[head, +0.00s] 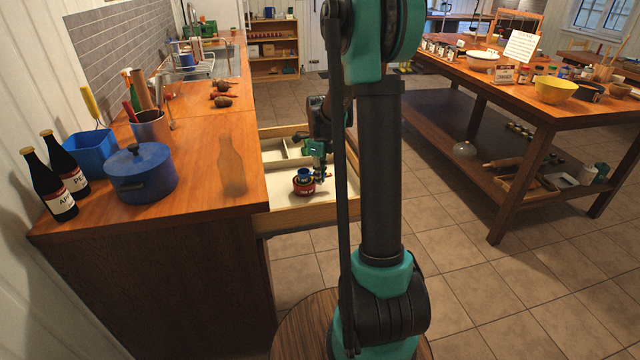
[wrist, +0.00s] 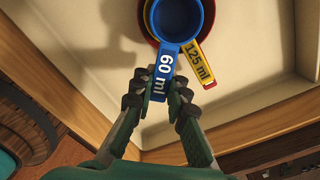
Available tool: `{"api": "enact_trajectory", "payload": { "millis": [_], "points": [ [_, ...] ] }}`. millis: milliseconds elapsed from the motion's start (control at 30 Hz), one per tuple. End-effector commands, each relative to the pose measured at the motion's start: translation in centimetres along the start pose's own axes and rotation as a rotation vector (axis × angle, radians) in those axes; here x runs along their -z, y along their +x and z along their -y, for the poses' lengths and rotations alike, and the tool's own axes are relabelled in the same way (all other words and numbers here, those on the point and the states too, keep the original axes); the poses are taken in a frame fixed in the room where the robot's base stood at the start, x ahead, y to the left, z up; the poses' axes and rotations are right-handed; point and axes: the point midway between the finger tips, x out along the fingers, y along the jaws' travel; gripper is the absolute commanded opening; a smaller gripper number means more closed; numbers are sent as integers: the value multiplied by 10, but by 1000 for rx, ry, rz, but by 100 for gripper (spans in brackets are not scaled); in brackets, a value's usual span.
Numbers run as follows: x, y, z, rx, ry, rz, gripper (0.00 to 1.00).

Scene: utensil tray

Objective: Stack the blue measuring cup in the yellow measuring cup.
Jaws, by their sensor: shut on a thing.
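The blue measuring cup (wrist: 181,20) has a handle marked "60 ml". My gripper (wrist: 160,92) is shut on that handle near its end. The yellow measuring cup (wrist: 199,62), its handle marked "125 ml", lies under the blue one, with its rim showing around the blue bowl. In the wrist view the blue bowl overlaps the yellow one; I cannot tell whether it rests inside or hangs just above. In the head view, the blue cup (head: 305,174) shows at the top of the red cup, beside my gripper (head: 319,172). The yellow cup is hard to make out there.
A red cup (head: 303,187) surrounds the yellow one, standing in an open drawer (head: 285,215) with dividers at its back. The drawer's front wall (wrist: 240,135) is close to my gripper. A blue pot (head: 140,175) and bottles stand on the counter at left.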

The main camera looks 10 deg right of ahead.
Motion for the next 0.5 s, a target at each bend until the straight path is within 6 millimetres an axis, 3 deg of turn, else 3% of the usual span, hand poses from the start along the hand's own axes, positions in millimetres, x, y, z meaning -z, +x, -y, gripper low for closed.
{"api": "enact_trajectory", "payload": {
  "millis": [200,500],
  "points": [
    [0,27,0,0,0,0,0],
    [0,28,0,0,0,0,0]
  ]
}}
